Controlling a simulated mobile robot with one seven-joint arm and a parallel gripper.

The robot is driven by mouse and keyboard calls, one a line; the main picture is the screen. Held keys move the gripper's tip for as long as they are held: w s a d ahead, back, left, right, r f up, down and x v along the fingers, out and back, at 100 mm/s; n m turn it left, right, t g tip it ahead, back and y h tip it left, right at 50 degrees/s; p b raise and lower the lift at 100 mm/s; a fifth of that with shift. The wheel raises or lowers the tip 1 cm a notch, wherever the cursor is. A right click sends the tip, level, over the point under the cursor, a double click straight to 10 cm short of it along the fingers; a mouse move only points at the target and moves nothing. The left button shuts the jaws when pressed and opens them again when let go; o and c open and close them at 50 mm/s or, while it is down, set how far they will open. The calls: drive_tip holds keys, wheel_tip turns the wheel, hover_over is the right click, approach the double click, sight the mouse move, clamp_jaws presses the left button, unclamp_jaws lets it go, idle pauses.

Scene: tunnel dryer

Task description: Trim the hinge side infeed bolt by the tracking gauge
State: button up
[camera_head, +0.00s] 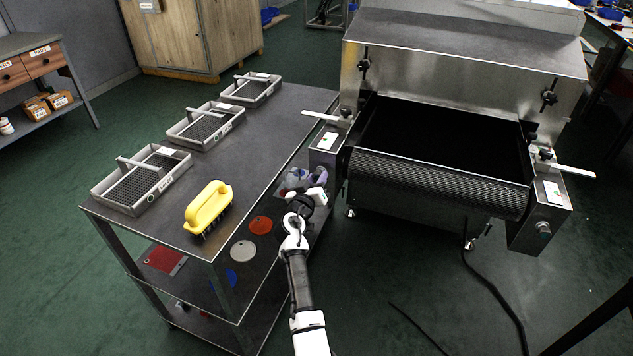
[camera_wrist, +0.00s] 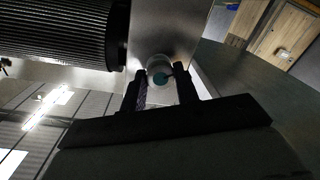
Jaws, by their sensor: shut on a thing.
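The tunnel dryer (camera_head: 462,60) stands at the right with its dark mesh belt (camera_head: 440,185) at the infeed. A steel box flanks the belt on each side. The right box (camera_head: 540,215) carries a round teal-faced bolt head (camera_head: 543,229) low on its front. My gripper (camera_head: 316,192) is at the front of the left box (camera_head: 325,160). In the wrist view my gripper (camera_wrist: 163,86) has its fingers on both sides of a round teal-faced bolt head (camera_wrist: 158,72). My gripper hides this bolt in the head view. Pale flat pointers (camera_head: 322,116) stick out at both sides of the infeed.
A steel cart (camera_head: 270,125) stands left of the dryer, close to my gripper. It holds several mesh trays (camera_head: 205,127) and a yellow-handled brush (camera_head: 208,205). Coloured discs lie on its lower shelf. A black cable (camera_head: 490,285) runs over the otherwise clear floor at front right.

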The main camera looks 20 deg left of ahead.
drive_tip(key=n, duration=0.3)
drive_tip(key=shift+n, duration=0.3)
drive_tip(key=n, duration=0.3)
drive_tip(key=shift+h, duration=0.4)
drive_tip(key=n+p, duration=0.1)
drive_tip(key=n, duration=0.3)
drive_tip(key=shift+a, duration=0.1)
drive_tip(key=n+p, duration=0.1)
drive_tip(key=n, duration=0.2)
drive_tip(key=shift+h, duration=0.3)
drive_tip(key=n+p, duration=0.1)
drive_tip(key=n, duration=0.2)
drive_tip(key=shift+n+p, duration=0.35)
drive_tip(key=shift+n, duration=0.05)
drive_tip(key=n+p, duration=0.1)
drive_tip(key=n, duration=0.2)
drive_tip(key=shift+n+h+p, duration=0.3)
drive_tip(key=n+p, duration=0.2)
drive_tip(key=n, duration=0.2)
drive_tip(key=shift+f+n+p, duration=0.15)
drive_tip(key=shift+n+p, duration=0.45)
drive_tip(key=shift+n, duration=0.7)
drive_tip(key=shift+s, duration=0.1)
